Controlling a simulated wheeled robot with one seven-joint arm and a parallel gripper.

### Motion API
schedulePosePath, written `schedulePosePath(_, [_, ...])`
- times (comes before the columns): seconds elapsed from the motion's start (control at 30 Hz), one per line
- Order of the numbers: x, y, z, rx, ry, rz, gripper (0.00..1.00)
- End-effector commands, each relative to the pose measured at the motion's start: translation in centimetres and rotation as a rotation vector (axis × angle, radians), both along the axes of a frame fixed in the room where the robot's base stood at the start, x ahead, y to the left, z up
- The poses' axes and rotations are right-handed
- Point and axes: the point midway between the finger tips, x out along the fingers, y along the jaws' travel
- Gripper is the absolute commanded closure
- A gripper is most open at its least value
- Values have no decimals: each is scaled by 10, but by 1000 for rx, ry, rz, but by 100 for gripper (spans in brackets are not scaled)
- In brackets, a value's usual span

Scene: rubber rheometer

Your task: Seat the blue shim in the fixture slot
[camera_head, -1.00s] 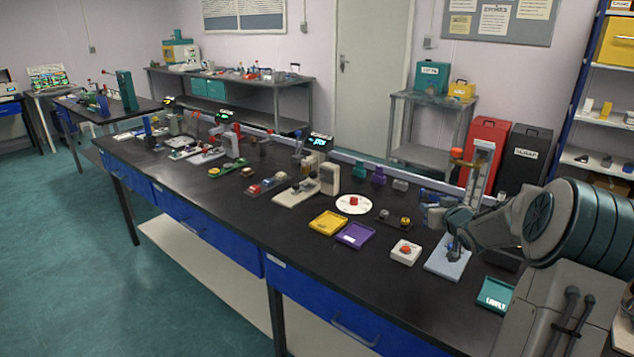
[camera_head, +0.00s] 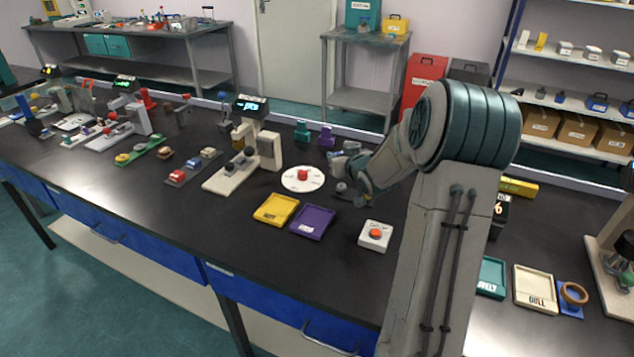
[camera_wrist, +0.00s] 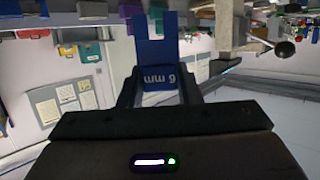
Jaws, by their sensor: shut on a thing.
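In the wrist view my gripper (camera_wrist: 158,80) is shut on a blue shim (camera_wrist: 156,52). The shim is a flat blue plate marked "6 mm", upside down in this picture, and it sticks out beyond the dark fingers. In the head view my gripper (camera_head: 340,168) is above the bench, just right of a white disc (camera_head: 303,187) with a red knob. The shim cannot be made out there. A beige bench instrument (camera_head: 270,150) with a lit display stands left of the disc. I cannot tell which thing has the fixture slot.
A yellow tray (camera_head: 276,209), a purple tray (camera_head: 311,222) and a white box with a red button (camera_head: 375,235) lie along the bench front. Teal and purple blocks stand behind the disc. Bare bench top lies front left.

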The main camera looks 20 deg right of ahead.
Motion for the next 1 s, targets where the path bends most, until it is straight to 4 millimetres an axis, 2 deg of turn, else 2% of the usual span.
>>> schedulePosePath(0.03, [-3, 13, -8, 3, 2, 5, 94])
schedulePosePath(0.1, [-8, 26, -15, 2, 2, 5, 94])
schedulePosePath(0.3, [-14, 45, -27, 1, 0, 4, 94])
schedulePosePath(0.37, [-14, 46, -30, 0, 1, 5, 94])
schedulePosePath(0.63, [-14, 47, -63, 1, 2, 6, 94])
schedulePosePath(0.9, [-14, 47, -68, 0, 2, 6, 94])
schedulePosePath(0.93, [-14, 47, -69, 1, 3, 6, 67])
schedulePosePath(1.0, [-14, 47, -69, 1, 3, 6, 48])
